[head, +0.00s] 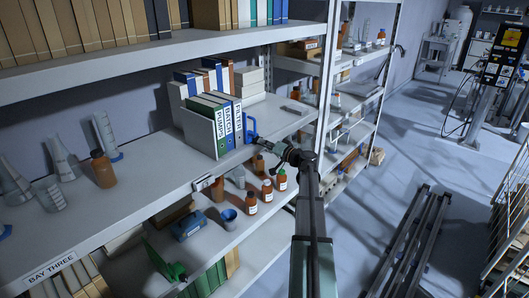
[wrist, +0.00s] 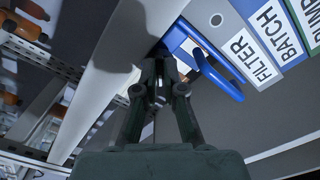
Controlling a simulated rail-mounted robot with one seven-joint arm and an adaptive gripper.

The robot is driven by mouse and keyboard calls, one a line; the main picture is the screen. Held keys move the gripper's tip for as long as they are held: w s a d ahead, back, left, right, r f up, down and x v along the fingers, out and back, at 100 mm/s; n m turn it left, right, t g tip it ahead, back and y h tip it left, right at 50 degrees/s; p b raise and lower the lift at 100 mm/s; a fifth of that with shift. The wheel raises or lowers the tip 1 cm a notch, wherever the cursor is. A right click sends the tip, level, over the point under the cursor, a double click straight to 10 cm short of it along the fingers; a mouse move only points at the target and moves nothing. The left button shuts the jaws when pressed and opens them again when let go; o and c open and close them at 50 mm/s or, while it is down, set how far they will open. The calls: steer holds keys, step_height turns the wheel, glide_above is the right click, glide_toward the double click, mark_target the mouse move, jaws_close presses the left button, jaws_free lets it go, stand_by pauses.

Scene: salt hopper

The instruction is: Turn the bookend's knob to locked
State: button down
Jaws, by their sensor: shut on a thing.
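The blue bookend (head: 251,127) stands on the shelf at the right end of a row of binders. In the wrist view the bookend (wrist: 178,40) is at upper centre, with a blue loop-like bar (wrist: 222,78) sticking out to the right. My gripper (head: 258,140) reaches it from the front right, low on the bookend. In the wrist view my gripper (wrist: 160,68) has its fingertips close together against the bookend's base, near the shelf edge. It is shut on the bookend's knob, which the fingers hide. I cannot read the knob's setting.
Binders marked FILTER (head: 237,121), BATCH (head: 228,127) and PUMPS (head: 220,135) stand left of the bookend. Brown bottles (head: 267,190) stand on the shelf below, under my arm. A brown bottle (head: 103,169) and grey cylinders are further left. The shelf right of the bookend is mostly clear.

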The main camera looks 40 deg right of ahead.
steer(key=m+b, duration=0.1)
steer(key=m, duration=0.1)
steer(key=m+b, duration=0.1)
steer(key=m, duration=0.2)
steer(key=m+b, duration=0.1)
steer(key=m, duration=0.1)
steer(key=shift+w+a+r+m, duration=0.1)
steer(key=shift+w+r+m, duration=0.15)
steer(key=shift+m, duration=0.15)
stand_by(0.4)
steer(key=c, duration=0.8)
jaws_free()
steer(key=shift+a, duration=0.1)
steer(key=shift+f, duration=0.1)
steer(key=shift+s, duration=0.15)
steer(key=s, duration=0.4)
steer(key=s+d, duration=0.1)
steer(key=s, duration=0.2)
steer(key=s+d, duration=0.1)
steer(key=s, duration=0.3)
steer(key=shift+s, duration=0.3)
